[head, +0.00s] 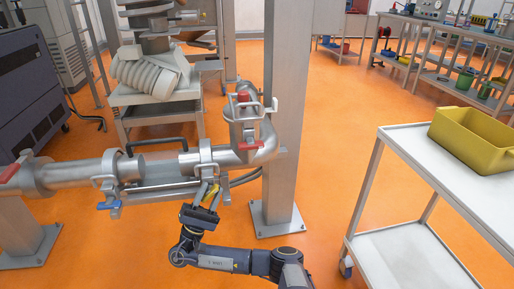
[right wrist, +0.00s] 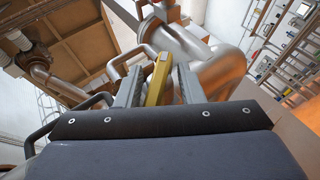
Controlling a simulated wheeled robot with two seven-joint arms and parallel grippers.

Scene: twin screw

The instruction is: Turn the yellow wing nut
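The yellow wing nut (head: 210,192) hangs below a pipe clamp (head: 205,158) on the metal pipe in the middle of the head view. My right gripper (head: 207,190) reaches up to it from below, one finger on each side. In the right wrist view the wing nut (right wrist: 157,82) stands slightly tilted between the two grey fingers of the right gripper (right wrist: 160,78). Narrow gaps seem to show beside it, so the fingers look open around it. Its lower end is hidden by the gripper body. My left gripper is in no view.
A blue wing nut (head: 110,203) is on another clamp to the left, and red handles (head: 243,97) sit on the pipework. A steel post (head: 287,130) stands just right of the pipe. A white cart (head: 405,150) with a yellow bin (head: 470,140) is at the right.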

